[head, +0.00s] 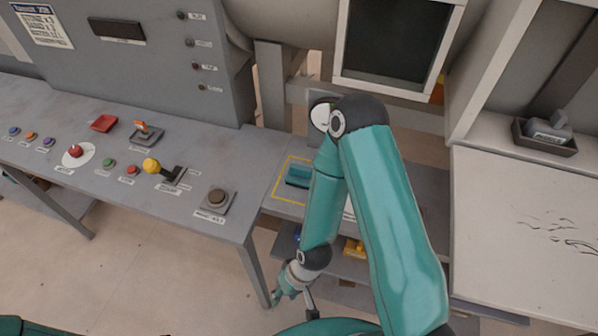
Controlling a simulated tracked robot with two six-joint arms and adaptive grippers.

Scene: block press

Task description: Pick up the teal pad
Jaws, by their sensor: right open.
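The teal pad (298,172) sits inside a yellow outlined square on the grey side table, just right of the control bench. Its right side is close to my right forearm in the picture. My right arm rises from the bottom right, bends at the elbow and comes down in front of that table. My right gripper (290,299) is open, with nothing seen between its fingers. It hangs low in the picture, below the pad and by the bench leg. My left gripper is out of view.
The control bench (110,185) carries buttons, a red knob (75,151) and a yellow-knobbed lever (152,166). A lower shelf (335,264) holds a yellow item (353,247), partly hidden by my arm. A white table (520,225) with a dark tray (545,142) stands at right.

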